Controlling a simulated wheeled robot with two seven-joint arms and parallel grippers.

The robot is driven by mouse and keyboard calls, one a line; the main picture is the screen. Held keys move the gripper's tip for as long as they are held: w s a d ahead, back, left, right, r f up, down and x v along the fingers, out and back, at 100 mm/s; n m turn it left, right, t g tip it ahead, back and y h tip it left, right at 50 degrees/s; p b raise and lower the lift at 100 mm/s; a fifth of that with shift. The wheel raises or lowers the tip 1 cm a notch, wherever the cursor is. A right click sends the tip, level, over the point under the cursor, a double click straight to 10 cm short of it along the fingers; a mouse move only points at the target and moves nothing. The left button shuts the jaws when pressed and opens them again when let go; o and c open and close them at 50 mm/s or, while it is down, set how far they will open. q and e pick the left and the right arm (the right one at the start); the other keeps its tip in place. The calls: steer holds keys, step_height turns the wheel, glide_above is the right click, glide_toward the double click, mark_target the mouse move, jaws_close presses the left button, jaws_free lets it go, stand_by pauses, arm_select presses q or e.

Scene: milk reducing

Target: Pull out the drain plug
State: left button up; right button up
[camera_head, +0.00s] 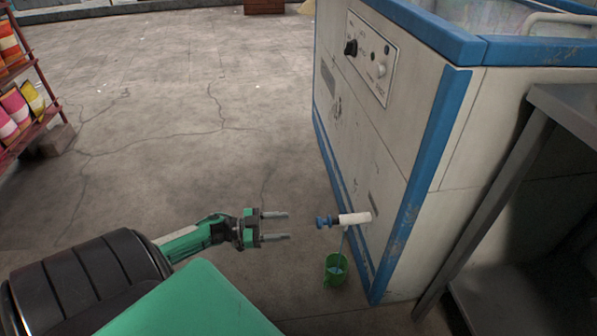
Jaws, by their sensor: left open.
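The drain plug (324,221) is a small blue piece at the free end of a short white pipe (354,218). The pipe sticks out to the left from the low side of a white machine with blue edges (385,135). My left gripper (288,225) is open and empty. Its two grey fingers point right at the plug, one above and one below its level in the picture, with a gap before it. They do not touch it. My right gripper is not in view.
A small green bucket (336,268) stands on the floor under the pipe. A grey metal table (565,110) stands at the right. A red rack with colourful cans (20,100) is at the far left. The cracked concrete floor (190,110) between is clear.

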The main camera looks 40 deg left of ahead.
arm_select(q)
steer(key=shift+v, duration=1.25)
stand_by(0.5)
